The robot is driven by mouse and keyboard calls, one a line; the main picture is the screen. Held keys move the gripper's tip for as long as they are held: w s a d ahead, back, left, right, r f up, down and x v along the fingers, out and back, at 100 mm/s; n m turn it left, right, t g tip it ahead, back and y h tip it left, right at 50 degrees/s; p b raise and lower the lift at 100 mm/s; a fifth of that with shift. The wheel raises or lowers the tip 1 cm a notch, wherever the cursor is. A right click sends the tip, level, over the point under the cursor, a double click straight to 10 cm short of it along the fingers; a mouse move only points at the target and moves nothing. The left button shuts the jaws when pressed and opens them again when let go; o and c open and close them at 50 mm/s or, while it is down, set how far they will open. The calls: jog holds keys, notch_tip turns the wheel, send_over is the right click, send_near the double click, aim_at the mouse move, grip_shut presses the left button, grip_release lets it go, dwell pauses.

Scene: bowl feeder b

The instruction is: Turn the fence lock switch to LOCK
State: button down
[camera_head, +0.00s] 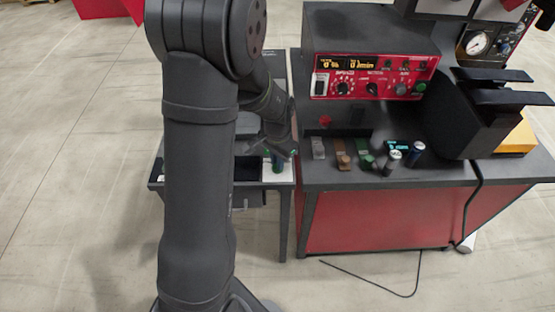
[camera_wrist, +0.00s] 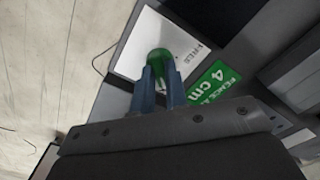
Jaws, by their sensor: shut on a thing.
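The fence lock switch has a green knob (camera_wrist: 160,54) on a white plate (camera_wrist: 135,45) with the printed word FREE along one edge in the wrist view. My gripper (camera_wrist: 160,76) is shut on this knob, with its two fingers on either side. The fingers hide part of the knob, so its exact pointing direction cannot be told. In the head view my gripper (camera_head: 276,152) is at the small side table, over the white plate (camera_head: 281,173). The word LOCK is not visible.
A control box with a red panel (camera_head: 372,76) stands on the dark bench (camera_head: 430,177) to the right. Small coloured blocks and cylinders (camera_head: 392,163) stand in front of it. A black feeder part (camera_head: 462,118) and a yellow block (camera_head: 518,137) are further right.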

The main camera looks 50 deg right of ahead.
jog(key=shift+m, duration=0.3)
jog(key=c, duration=1.4)
grip_release()
jog(key=shift+c, duration=0.2)
notch_tip(320, 180, up, 18)
jog(key=shift+f, duration=0.25)
jog(key=shift+f, duration=0.15)
notch_tip(320, 180, down, 17)
jog(key=shift+f, duration=0.15)
